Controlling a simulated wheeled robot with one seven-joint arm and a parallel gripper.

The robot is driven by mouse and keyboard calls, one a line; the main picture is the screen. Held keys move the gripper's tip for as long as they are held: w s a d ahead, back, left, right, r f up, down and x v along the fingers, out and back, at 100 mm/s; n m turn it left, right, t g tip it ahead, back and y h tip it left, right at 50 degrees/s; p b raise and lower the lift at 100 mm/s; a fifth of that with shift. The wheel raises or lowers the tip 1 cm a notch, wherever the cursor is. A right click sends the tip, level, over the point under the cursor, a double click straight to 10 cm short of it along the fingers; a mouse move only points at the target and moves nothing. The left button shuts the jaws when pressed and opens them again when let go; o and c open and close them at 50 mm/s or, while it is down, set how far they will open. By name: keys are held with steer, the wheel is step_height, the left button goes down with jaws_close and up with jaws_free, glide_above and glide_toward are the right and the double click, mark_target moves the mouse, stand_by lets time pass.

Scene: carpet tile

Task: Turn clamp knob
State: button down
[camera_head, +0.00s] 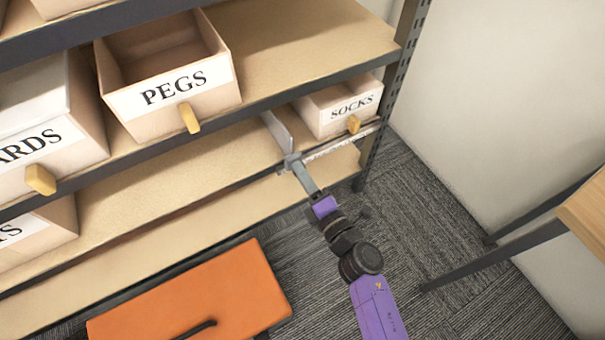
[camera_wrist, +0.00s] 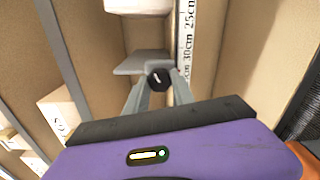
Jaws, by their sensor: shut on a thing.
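A small dark knob (camera_wrist: 157,79) with a pale mark on its face shows in the wrist view, on a grey clamp. The clamp's flat grey plate (camera_head: 277,131) rises above the lower shelf in the head view; the plate also shows in the wrist view (camera_wrist: 129,64). A white scale strip (camera_head: 342,143) runs beside the clamp along the shelf edge; its centimetre marks show in the wrist view (camera_wrist: 187,40). My gripper (camera_head: 297,168) reaches up to the clamp. In the wrist view its two grey fingers (camera_wrist: 157,84) are shut on the knob from both sides. The head view hides the knob.
The SOCKS bin (camera_head: 337,107) stands close to the right of the plate. The PEGS bin (camera_head: 168,78) sits on the shelf above, to the left. An orange box (camera_head: 200,295) stands low in front. A table leg (camera_head: 505,240) is at right. Carpet between is clear.

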steer(key=c, duration=1.1)
jaws_free()
steer(key=shift+o, duration=0.2)
steer(key=shift+s+d, duration=0.1)
steer(key=shift+s, duration=0.05)
steer(key=p+v, duration=0.2)
steer(key=v, duration=0.5)
steer(key=shift+s+d, duration=0.2)
steer(key=shift+s, duration=0.05)
